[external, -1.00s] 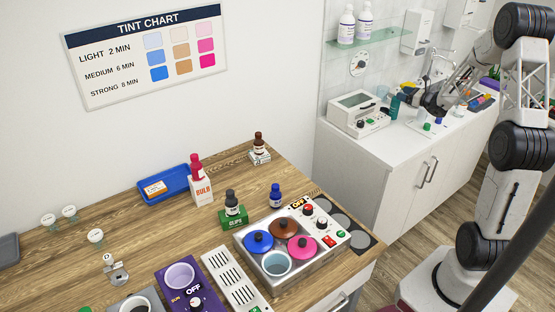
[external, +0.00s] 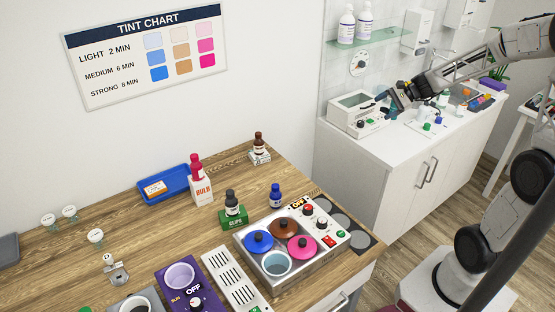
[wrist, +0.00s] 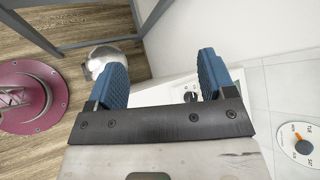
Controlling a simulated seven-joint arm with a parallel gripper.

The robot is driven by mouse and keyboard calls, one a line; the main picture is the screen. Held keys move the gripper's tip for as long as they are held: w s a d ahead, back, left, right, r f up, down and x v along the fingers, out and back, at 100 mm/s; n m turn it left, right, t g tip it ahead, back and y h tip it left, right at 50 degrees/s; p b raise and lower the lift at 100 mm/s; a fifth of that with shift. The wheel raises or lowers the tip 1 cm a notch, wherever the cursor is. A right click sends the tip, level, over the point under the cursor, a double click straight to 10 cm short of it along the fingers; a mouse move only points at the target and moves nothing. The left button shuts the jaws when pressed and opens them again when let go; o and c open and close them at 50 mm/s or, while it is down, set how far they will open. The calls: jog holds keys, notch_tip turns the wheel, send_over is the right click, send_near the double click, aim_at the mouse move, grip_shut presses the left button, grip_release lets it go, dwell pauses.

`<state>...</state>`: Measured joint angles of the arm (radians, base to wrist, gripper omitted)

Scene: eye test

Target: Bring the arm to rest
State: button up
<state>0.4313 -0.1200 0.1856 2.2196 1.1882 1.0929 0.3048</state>
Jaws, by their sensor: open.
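My gripper (external: 397,103) hangs in the air near the white device with a dial (external: 358,114), in front of the tiled wall at the back right. In the wrist view my gripper (wrist: 162,78) has its two blue fingers wide apart, with nothing held between them. The white device (wrist: 178,94) shows partly behind and between the fingers. My arm reaches in from the right side of the external view. Whether the fingers touch anything on the counter cannot be told.
The white counter (external: 375,150) holds small bottles and tools. A glass shelf (external: 370,38) with two white bottles is above. A wooden table (external: 120,210) carries a pot warmer (external: 287,272), a blue tray (external: 150,198) and bottles. A round wall dial (wrist: 296,145) is at right.

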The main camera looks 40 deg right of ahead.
jog(key=s+a+n+g+h, duration=0.1)
jog(key=s+a+n+h, duration=0.2)
jog(key=s, duration=0.6)
jog(key=s+a+r+n+g+h, duration=0.1)
jog(key=s+a+n+h, duration=0.2)
jog(key=s+n, duration=0.5)
jog(key=s+a+n+g+h, duration=0.1)
jog(key=s+a+n+h, duration=0.2)
jog(key=s, duration=0.7)
jog(key=shift+a+r+n+g+h, duration=0.3)
jog(key=shift+n+g, duration=0.1)
jog(key=shift+n, duration=0.9)
jog(key=shift+s, duration=0.1)
